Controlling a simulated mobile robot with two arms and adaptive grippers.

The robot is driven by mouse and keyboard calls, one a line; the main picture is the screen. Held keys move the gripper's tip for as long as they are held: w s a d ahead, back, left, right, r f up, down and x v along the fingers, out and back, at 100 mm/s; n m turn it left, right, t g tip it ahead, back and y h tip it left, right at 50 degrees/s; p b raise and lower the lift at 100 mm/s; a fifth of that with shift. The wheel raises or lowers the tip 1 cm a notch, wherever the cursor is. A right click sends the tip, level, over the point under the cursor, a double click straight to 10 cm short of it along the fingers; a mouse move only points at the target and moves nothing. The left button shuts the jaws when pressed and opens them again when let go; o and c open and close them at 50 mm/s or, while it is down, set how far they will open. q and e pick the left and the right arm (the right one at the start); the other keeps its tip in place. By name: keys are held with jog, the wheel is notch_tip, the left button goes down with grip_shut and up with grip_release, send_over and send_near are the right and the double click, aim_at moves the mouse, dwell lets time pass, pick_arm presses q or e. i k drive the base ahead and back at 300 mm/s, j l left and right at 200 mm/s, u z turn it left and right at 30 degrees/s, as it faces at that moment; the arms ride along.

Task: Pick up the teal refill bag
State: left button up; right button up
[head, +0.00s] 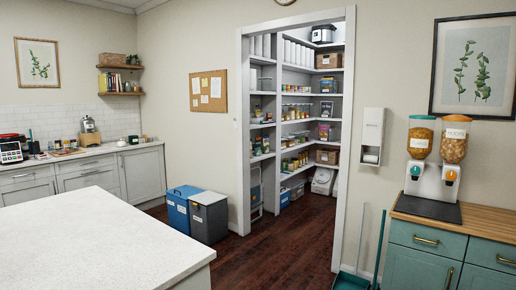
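I cannot pick out a teal refill bag in the head view. The open pantry doorway (352,110) shows white shelves (279,115) holding several small packages, jars and boxes, too small to tell apart. Part of the shelving is hidden behind the door frame. Neither of my grippers is in view.
A white counter (95,235) fills the lower left. A blue bin (178,208) and a grey bin (209,220) stand left of the doorway. A teal cabinet (420,265) carrying cereal dispensers (450,150) is at right. Dark wooden floor (290,240) is clear before the doorway.

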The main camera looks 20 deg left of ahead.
aim_at(257, 148)
jog(key=i, duration=0.25)
jog(key=i+z, duration=0.1)
jog(key=i, duration=0.55)
jog(key=i+j+z, duration=0.15)
jog(key=i, duration=0.45)
jog(key=i+j+z, duration=0.1)
jog(key=i, duration=0.5)
jog(key=i+u, duration=0.5)
jog(key=i, duration=0.2)
jog(key=i+l+u, duration=0.15)
jog(key=i+u, duration=0.35)
jog(key=i, duration=0.15)
jog(key=i+j+u, duration=0.15)
jog(key=i+u, duration=0.3)
jog(key=i, duration=0.2)
jog(key=i+u, duration=0.4)
jog(key=i, duration=0.25)
